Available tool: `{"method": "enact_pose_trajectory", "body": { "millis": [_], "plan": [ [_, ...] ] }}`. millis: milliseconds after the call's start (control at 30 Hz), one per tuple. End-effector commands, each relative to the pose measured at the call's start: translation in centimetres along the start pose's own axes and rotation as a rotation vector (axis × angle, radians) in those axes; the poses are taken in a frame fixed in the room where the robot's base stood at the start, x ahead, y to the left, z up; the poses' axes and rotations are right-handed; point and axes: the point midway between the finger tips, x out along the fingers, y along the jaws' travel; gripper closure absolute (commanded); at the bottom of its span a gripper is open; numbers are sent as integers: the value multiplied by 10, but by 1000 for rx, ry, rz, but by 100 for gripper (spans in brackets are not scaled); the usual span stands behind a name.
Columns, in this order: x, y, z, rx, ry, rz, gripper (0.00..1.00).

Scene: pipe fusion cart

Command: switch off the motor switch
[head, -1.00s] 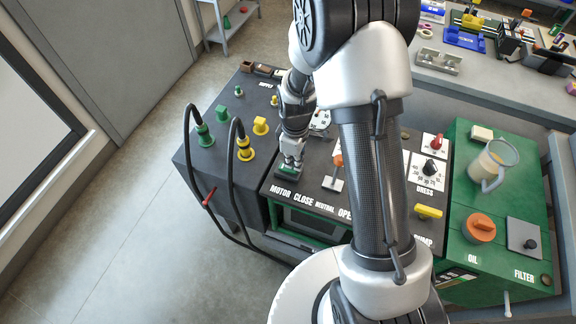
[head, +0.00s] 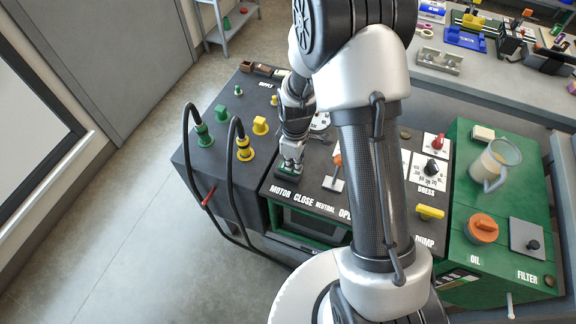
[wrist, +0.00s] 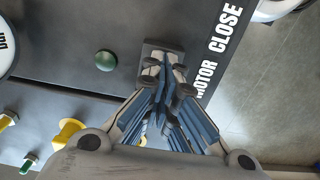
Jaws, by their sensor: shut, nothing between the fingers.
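The motor switch (head: 283,178) is a small dark plate with a green part, above the MOTOR label on the cart's dark panel. It also shows in the wrist view as a grey plate (wrist: 150,47) beside the MOTOR lettering. My gripper (head: 289,169) is shut and empty, pointing down at the switch. In the wrist view the closed fingertips (wrist: 166,64) lie over the plate and hide most of it. The fingertips look to be at or just above the switch; I cannot tell whether they touch. The rocker's tilt is hidden.
A lever with an orange knob (head: 337,160) stands just right of my gripper. Black hoses on green and yellow fittings (head: 244,150) rise to the left. A round green button (wrist: 105,60) sits near the switch. A yellow handle (head: 430,212) is further right.

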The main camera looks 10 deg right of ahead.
Motion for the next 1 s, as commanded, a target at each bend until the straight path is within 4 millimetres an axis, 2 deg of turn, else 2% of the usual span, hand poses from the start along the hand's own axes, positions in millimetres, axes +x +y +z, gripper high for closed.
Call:
{"method": "enact_pose_trajectory", "body": {
  "millis": [267,1000],
  "plan": [
    [-6,0,0,0,0,0,100],
    [-66,0,0,0,0,0,100]
  ]
}}
